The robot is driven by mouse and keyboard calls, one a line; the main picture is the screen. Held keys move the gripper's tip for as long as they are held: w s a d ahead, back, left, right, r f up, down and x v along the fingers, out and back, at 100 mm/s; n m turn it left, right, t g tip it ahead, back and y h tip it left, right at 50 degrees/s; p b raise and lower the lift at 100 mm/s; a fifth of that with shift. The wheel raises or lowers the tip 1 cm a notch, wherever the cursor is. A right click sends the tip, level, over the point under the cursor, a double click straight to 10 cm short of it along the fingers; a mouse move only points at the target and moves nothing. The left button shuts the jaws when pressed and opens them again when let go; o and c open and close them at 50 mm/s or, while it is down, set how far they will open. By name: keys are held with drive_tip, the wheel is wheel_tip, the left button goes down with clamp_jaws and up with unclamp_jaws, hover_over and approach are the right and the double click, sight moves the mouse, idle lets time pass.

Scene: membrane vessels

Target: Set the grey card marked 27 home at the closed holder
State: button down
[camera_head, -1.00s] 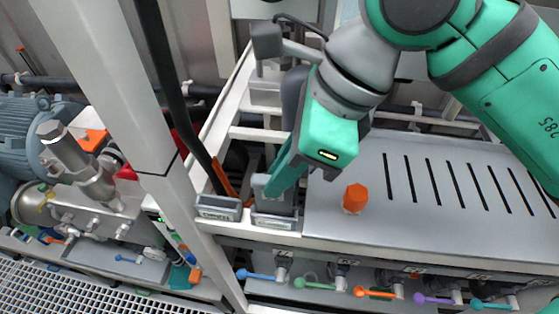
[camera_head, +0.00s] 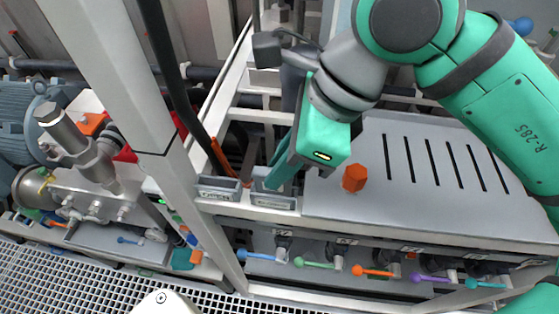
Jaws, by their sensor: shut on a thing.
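Two small grey holders sit side by side on the front rail: a left holder (camera_head: 218,188) and a right holder (camera_head: 273,201). Their label lettering is too small to read for sure, so I cannot tell which is the closed one. My gripper (camera_head: 271,182) points down into the right holder, with its teal fingers at the holder's mouth. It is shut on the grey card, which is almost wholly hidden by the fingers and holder. Its number 27 cannot be seen, nor how deep it sits.
An orange hex knob (camera_head: 355,177) stands just right, on the slotted grey panel (camera_head: 420,200). A white post (camera_head: 135,110) and a black hose (camera_head: 165,70) rise at left. Coloured levers, including a blue one (camera_head: 257,256), line the front below.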

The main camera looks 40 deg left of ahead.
drive_tip(key=shift+f, duration=0.25)
idle(0.5)
drive_tip(key=c, duration=1.6)
unclamp_jaws()
drive_tip(key=shift+r, duration=0.1)
drive_tip(key=v, duration=1)
drive_tip(key=shift+r, duration=0.35)
drive_tip(key=shift+w, duration=0.1)
